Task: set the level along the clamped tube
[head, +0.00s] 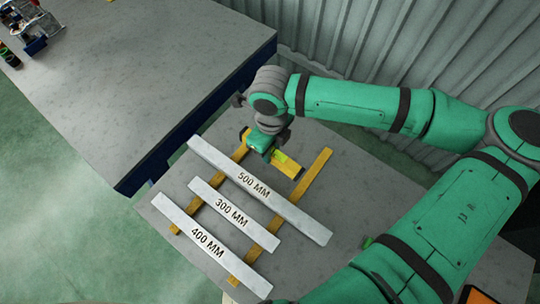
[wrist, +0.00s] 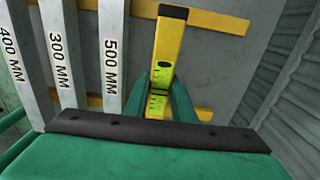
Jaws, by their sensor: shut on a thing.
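My gripper (head: 265,148) is shut on the yellow level (head: 288,164), with one finger on each side of it. In the wrist view the level (wrist: 169,45) runs away from my gripper (wrist: 162,92), its bright green vial window between the fingers and a black cap at the far end. The level is beside the 500 mm tube (head: 255,187), near the yellow bars; I cannot tell whether it touches anything below. The pale 300 mm tube (head: 222,204) and 400 mm tube (head: 190,226) lie parallel to it. No clamp shows on any of these tubes.
The tubes lie across two yellow bars (head: 318,170) on a grey table (head: 365,195). A larger grey table (head: 130,75) with a dark blue edge stands at the left, with small items at its far corner. A corrugated wall (head: 350,35) rises behind.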

